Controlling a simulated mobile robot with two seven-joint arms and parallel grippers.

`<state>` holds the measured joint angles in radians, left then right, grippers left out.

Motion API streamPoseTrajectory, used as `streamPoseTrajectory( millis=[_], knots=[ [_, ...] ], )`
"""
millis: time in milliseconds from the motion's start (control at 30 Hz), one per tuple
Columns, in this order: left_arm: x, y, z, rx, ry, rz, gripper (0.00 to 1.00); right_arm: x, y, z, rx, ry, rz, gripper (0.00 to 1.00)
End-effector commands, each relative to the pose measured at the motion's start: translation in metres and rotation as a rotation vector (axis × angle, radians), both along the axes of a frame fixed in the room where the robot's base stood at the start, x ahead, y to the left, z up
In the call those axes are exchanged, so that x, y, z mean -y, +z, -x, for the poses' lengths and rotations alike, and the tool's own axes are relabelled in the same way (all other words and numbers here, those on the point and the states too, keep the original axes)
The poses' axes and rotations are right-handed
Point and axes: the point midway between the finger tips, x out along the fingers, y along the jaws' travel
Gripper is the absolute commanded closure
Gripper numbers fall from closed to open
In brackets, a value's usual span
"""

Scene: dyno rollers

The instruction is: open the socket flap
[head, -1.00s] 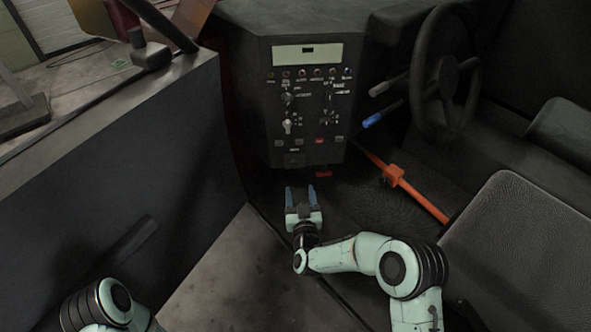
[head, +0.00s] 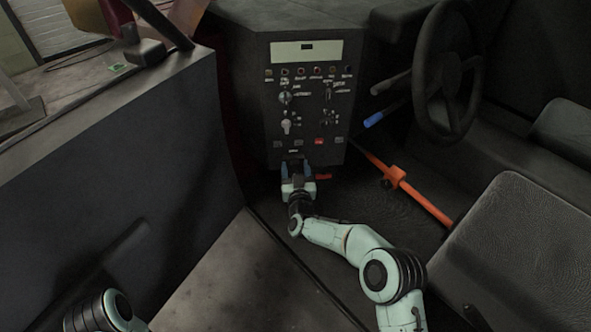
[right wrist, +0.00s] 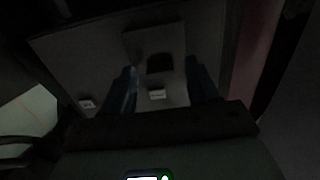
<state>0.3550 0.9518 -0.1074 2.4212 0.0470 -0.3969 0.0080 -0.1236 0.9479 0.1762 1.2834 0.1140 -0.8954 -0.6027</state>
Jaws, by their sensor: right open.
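The black control panel (head: 305,100) stands in front of me in the head view. The socket flap is at its bottom edge, largely behind my right gripper in that view. In the dark right wrist view a grey raised plate, apparently the socket flap (right wrist: 150,40), shows with a dark notch or recess beside it. My right gripper (head: 297,170) is open, just below the panel's lower edge. Its two blue fingers (right wrist: 163,85) point toward the panel, one to each side of the flap's line. Contact cannot be told. My left gripper is out of view.
A red part (head: 323,177) lies just right of my right gripper. An orange bar (head: 397,178) runs diagonally further right, near the steering wheel (head: 445,75) and seat (head: 505,245). A dark side wall (head: 110,180) bounds the left. Bare floor (head: 235,280) lies in front.

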Motion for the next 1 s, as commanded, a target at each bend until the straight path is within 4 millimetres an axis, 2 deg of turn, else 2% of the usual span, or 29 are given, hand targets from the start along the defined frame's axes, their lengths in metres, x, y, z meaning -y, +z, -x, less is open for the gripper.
streamPoseTrajectory(
  millis=[33,200,567,1000],
  knots=[
    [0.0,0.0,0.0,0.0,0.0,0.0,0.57,0.0,0.0,0.0,0.0,0.0,0.0,0.4],
    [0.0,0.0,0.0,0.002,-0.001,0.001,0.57,0.0,0.0,0.0,0.0,0.0,0.0,0.96],
    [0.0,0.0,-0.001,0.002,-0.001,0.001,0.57,0.0,-0.003,0.002,0.044,0.0,0.0,0.97],
    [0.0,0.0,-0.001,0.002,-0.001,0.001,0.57,-0.001,-0.021,0.014,0.35,0.001,-0.005,0.97]
  ],
)
